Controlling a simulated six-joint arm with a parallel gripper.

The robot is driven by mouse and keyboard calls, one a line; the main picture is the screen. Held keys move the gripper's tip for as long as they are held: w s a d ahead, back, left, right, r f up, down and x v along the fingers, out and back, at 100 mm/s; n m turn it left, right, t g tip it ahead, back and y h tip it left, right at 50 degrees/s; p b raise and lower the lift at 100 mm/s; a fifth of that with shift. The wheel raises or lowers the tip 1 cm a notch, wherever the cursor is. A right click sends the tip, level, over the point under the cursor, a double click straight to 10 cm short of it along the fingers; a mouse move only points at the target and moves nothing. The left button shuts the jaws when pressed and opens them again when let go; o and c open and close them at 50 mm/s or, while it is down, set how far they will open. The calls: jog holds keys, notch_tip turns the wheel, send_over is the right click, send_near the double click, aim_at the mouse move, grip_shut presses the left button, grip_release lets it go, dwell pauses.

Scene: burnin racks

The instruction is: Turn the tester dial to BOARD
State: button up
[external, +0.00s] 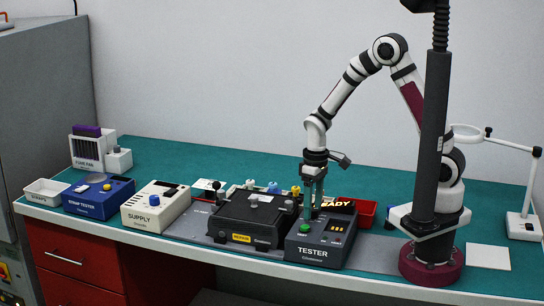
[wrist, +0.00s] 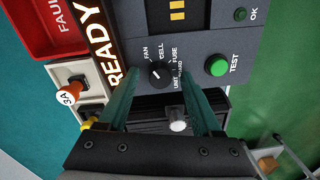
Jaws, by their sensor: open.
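The dark grey tester (external: 312,254) stands at the front of the bench, right of centre. Its black dial (wrist: 156,73) shows in the wrist view with a white pointer mark and the labels FAN, CELL, FUSE, BOARD and UNIT around it. I cannot tell for sure which label the mark points to. My gripper (external: 313,206) points down over the tester. In the wrist view its teal fingers (wrist: 159,77) are open, one on each side of the dial, with nothing held. Whether they touch the dial or are just above it is unclear. My gripper hides the dial in the external view.
A green TEST button (wrist: 216,65) sits right of the dial. A lit READY sign (wrist: 92,40) and a red FAULT tray (wrist: 58,28) are to the left. The black fixture (external: 245,218), supply (external: 155,208) and strap tester (external: 97,200) line the bench. Its back is mostly clear.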

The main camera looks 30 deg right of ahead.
grip_shut()
jog(key=shift+m, duration=0.4)
jog(key=m, duration=0.4)
jog(key=shift+m, duration=0.4)
jog(key=m, duration=0.6)
jog(key=shift+t, duration=0.3)
jog(key=m, duration=0.6)
jog(key=shift+m, duration=0.3)
jog(key=m, duration=0.5)
jog(key=shift+s+h, duration=0.1)
jog(key=shift+h, duration=0.2)
jog(key=shift+m, duration=0.4)
